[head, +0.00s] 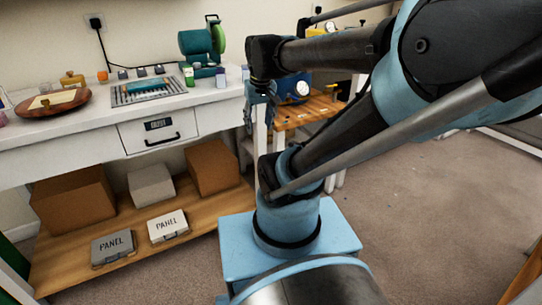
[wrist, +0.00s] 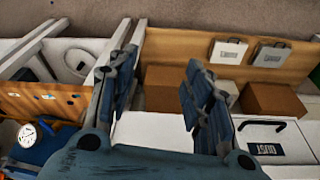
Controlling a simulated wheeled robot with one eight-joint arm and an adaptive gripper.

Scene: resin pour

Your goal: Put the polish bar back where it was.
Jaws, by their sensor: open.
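My gripper (head: 259,108) hangs past the right end of the white bench (head: 60,155). In the wrist view my gripper (wrist: 163,82) is open, with nothing between its two blue fingers. A teal block (head: 148,86) lies on a slatted metal tray (head: 118,99) on the bench, to the left of my gripper and apart from it. It may be the polish bar, but I cannot tell for sure. Several small coloured blocks or jars stand around the tray, too small to identify. No polish bar shows clearly in the wrist view.
A round wooden board (head: 40,105) is on the bench at left. A green machine (head: 199,44) stands behind the tray. A drawer (head: 159,129) is shut. Cardboard boxes (head: 72,198) and panel cases (head: 113,248) fill the lower shelf. Floor at right is clear.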

